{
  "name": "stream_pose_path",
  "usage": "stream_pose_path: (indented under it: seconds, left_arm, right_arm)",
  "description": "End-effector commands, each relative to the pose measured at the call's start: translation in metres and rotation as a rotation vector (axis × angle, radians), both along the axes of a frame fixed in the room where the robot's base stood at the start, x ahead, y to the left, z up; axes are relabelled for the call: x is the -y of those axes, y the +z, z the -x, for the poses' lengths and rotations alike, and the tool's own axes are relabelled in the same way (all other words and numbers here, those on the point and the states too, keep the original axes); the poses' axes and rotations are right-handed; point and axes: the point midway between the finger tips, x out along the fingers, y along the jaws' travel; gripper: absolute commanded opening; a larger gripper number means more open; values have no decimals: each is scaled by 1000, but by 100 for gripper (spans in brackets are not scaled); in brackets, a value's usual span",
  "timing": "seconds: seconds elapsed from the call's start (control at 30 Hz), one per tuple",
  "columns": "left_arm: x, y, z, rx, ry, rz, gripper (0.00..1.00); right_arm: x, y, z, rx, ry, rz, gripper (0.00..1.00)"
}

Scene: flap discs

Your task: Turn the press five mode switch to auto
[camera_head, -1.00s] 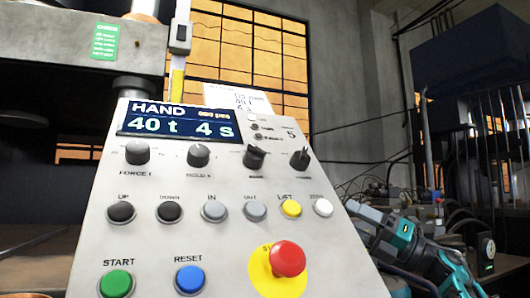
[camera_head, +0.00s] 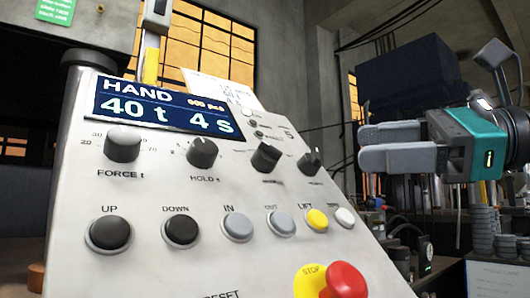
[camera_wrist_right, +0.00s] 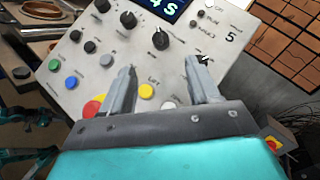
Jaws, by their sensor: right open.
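The press panel (camera_head: 150,180), marked 5, is a sloped grey box. Its display (camera_head: 160,105) reads HAND, 40 t and 4 s. The third dark knob (camera_head: 266,158) in the upper row appears to be the mode switch; its label is too blurred to read. In the right wrist view this knob (camera_wrist_right: 160,37) lies beyond the gap between the fingertips. My right gripper (camera_head: 368,146) is open and empty, right of the panel in the head view. In the right wrist view its fingers (camera_wrist_right: 163,66) point toward the knob row. My left gripper is not in view.
The force knob (camera_head: 122,145), hold knob (camera_head: 202,153) and a fourth knob (camera_head: 311,163) share the row. Several buttons sit below, with a red stop button (camera_head: 344,282) at the lower right. Cluttered equipment stands right of the panel.

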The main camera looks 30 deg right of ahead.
Motion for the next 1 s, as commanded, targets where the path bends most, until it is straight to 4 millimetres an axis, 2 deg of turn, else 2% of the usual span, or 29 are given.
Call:
stream_pose_path:
  seconds: [0.3, 0.6, 0.8, 1.0]
  left_arm:
    - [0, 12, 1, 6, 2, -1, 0]
    - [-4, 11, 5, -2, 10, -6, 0]
    - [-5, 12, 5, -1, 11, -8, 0]
    - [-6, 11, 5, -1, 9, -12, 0]
  right_arm:
    - [-33, 2, -43, -2, 7, -1, 61]
    - [-65, 1, -84, -2, 8, -4, 61]
    - [-74, 0, -98, -2, 5, -3, 61]
    - [-76, 0, -100, -2, 4, -2, 61]
